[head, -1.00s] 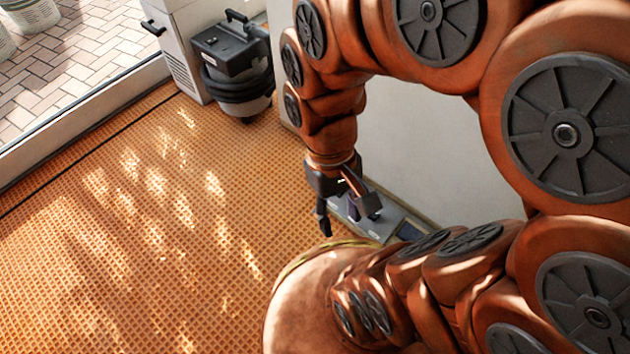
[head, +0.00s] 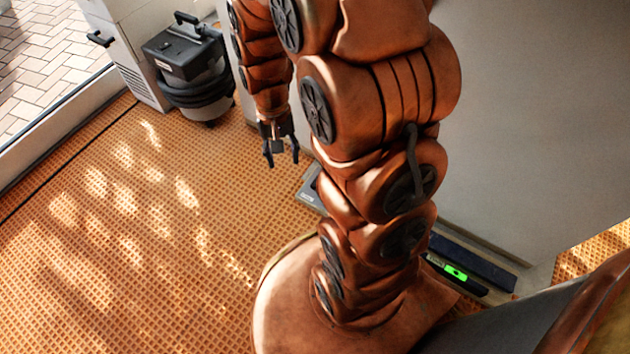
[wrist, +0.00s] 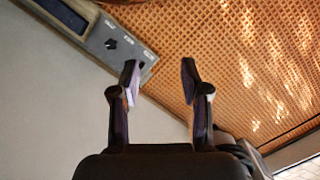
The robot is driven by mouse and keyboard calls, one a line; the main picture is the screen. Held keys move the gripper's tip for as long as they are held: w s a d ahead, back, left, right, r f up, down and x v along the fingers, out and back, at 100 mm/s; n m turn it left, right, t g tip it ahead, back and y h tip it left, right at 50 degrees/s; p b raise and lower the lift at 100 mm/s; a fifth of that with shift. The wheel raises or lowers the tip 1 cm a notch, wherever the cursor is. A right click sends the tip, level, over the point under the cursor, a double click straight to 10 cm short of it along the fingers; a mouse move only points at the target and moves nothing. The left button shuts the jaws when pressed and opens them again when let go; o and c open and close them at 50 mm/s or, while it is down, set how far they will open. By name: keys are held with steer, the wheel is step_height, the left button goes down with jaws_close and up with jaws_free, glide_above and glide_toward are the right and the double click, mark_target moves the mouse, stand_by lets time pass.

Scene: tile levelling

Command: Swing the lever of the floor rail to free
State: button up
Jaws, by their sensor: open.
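The floor rail (head: 311,190) is a grey housing at the wall's foot, partly hidden behind my arm in the head view. In the wrist view, the rail (wrist: 95,32) runs across the upper left, with small labels and a dark window. A small black lever or knob (wrist: 111,43) shows on its face; I cannot tell its setting. My gripper (head: 281,158) hangs fingers down over the floor, left of the rail and apart from it. In the wrist view, my gripper (wrist: 160,78) is open and empty, its left finger overlapping the rail's end.
A black-topped vacuum (head: 187,65) stands beside a white cabinet (head: 130,50) at the back left. A long bar with a green display (head: 456,272) lies by the wall on the right. The orange grid floor (head: 110,260) is clear on the left.

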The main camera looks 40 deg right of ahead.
steer(key=w+d+f+m, duration=0.2)
steer(key=d+f, duration=0.3)
steer(key=f, duration=0.5)
steer(key=w+d+f+m+t, duration=0.1)
steer(key=w+d+f+m, duration=0.2)
steer(key=f, duration=0.8)
steer(key=w+d+f+m+t, duration=0.1)
steer(key=w+d+f+m, duration=0.2)
steer(key=d+f, duration=0.5)
steer(key=shift+w+f+h, duration=0.15)
steer(key=shift+w+f, duration=0.05)
steer(key=shift+f, duration=0.45)
steer(key=shift+w+f+h, duration=0.15)
steer(key=shift+w+f, duration=0.05)
steer(key=shift+f, duration=0.4)
steer(key=shift+d+f+m, duration=0.2)
steer(key=shift+f+m, duration=0.1)
steer(key=shift+f, duration=0.4)
step_height(320, 180, down, 8)
steer(key=shift+r+b, duration=0.25)
steer(key=shift+b, duration=1)
steer(key=shift+c, duration=0.4)
jaws_close()
